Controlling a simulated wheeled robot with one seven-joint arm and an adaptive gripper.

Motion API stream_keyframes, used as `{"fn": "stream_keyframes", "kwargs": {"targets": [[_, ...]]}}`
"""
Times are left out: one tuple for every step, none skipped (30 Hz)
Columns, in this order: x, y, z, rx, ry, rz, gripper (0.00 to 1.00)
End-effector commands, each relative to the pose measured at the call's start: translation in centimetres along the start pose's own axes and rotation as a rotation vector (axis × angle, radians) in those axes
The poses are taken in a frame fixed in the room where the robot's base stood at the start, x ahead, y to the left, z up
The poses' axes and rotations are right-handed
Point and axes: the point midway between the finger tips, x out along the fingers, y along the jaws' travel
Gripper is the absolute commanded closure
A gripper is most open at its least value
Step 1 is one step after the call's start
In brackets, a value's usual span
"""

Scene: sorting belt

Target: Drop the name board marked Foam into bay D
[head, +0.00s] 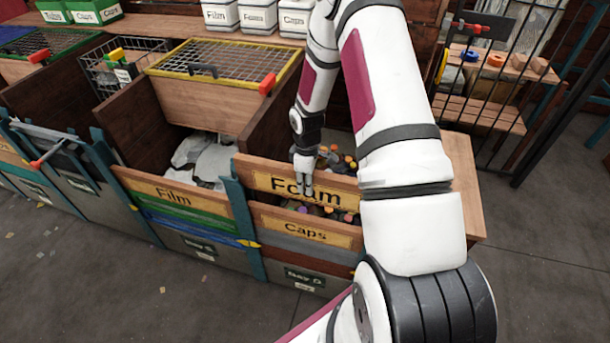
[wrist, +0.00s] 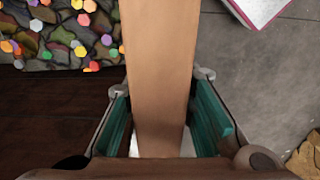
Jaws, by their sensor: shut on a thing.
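The wooden name board marked Foam (head: 330,186) has a yellow label and is held upright above the front of bay D (head: 305,277). My gripper (head: 303,183) is shut on the board from above, partly covering the lettering. In the wrist view the board's top edge (wrist: 160,60) runs between the teal finger pads of my gripper (wrist: 163,115). Below it, a board marked Caps (head: 300,230) sits in the front of bay D. Coloured caps show in the gap between the two boards. My arm hides the right end of the Foam board.
Bay D holds a heap of coloured caps (wrist: 65,35). To its left is a bay with a Film board (head: 175,195) and pale sheets inside. A teal post (head: 240,213) stands between the two fronts. A mesh-topped box (head: 215,75) stands behind.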

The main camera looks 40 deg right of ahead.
Motion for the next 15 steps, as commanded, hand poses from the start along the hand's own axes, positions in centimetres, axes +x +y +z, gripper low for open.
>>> {"fn": "stream_keyframes", "kwargs": {"targets": [[0.7, 0.0, -0.1, 0.0, -0.001, -0.001, 1.0], [1.1, 0.0, -0.1, 0.0, -0.001, -0.001, 1.0], [1.5, 0.1, -0.1, -0.001, 0.0, -0.001, 1.0], [1.8, 0.1, -0.1, -0.001, 0.0, -0.001, 1.0], [2.1, 0.0, -0.1, -0.001, -0.001, -0.001, 1.0], [2.6, 0.0, -0.1, -0.001, -0.001, -0.001, 1.0], [2.9, 0.0, -0.1, -0.001, -0.001, -0.001, 1.0], [3.3, 0.0, -0.1, -0.001, -0.001, -0.001, 1.0], [3.7, 0.0, -0.1, 0.0, -0.001, -0.001, 1.0], [4.1, 0.0, -0.1, 0.0, -0.001, -0.001, 1.0], [4.4, 0.1, -0.1, 0.0, -0.001, -0.001, 1.0], [4.8, 0.1, -0.1, 0.0, -0.001, 0.0, 1.0], [5.2, 0.1, -0.1, 0.0, 0.0, 0.0, 1.0], [5.5, 0.0, -0.1, 0.0, -0.001, -0.001, 1.0], [6.0, 0.0, -0.1, 0.0, -0.001, -0.001, 1.0]]}}
